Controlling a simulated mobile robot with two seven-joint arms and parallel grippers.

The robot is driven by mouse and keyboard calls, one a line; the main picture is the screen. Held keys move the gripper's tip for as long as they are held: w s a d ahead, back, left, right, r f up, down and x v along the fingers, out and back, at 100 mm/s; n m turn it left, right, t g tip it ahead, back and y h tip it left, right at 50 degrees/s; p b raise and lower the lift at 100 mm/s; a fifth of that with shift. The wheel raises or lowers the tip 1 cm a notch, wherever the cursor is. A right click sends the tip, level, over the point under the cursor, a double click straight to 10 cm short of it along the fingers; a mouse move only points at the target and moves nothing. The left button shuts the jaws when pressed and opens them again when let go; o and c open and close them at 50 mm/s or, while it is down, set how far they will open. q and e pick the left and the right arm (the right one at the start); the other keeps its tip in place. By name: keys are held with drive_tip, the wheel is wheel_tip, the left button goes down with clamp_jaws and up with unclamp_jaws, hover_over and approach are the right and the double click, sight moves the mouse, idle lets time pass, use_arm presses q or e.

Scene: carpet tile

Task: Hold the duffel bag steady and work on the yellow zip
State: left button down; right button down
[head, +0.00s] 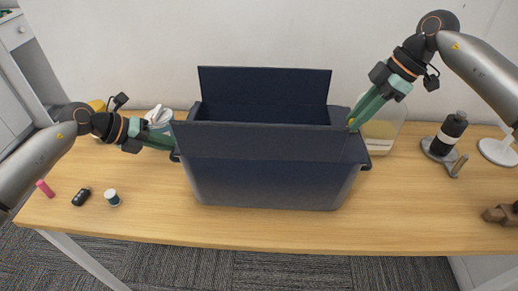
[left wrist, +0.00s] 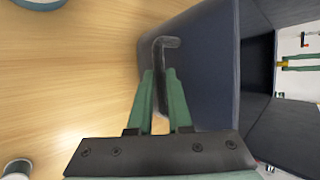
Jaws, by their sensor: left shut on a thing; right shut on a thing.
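The dark navy duffel bag (head: 265,175) stands upright in the middle of the table, its top open and a flap (head: 265,88) raised at the back. My left gripper (head: 172,146) is shut on the dark handle at the bag's left end; the left wrist view shows this handle (left wrist: 161,62) between the fingers. My right gripper (head: 353,122) is shut at the right end of the top opening, on the yellow zip pull (head: 351,123), which the fingers mostly hide. The left wrist view also shows a yellow bit (left wrist: 283,64) at that gripper's tips.
A cup (head: 160,117) stands behind my left gripper. A black key fob (head: 82,197), a small jar (head: 112,198) and a pink item (head: 45,188) lie at left. A clear container (head: 382,135) and a black bottle (head: 450,133) stand at right.

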sight(339, 115)
drive_tip(key=shift+a, duration=0.55)
drive_tip(key=shift+a+r, duration=0.1)
drive_tip(key=shift+a, duration=0.6)
idle(1.3)
drive_tip(key=shift+a, duration=0.55)
idle(0.6)
drive_tip(key=shift+a, duration=0.25)
idle(0.6)
drive_tip(key=shift+a, duration=2.6)
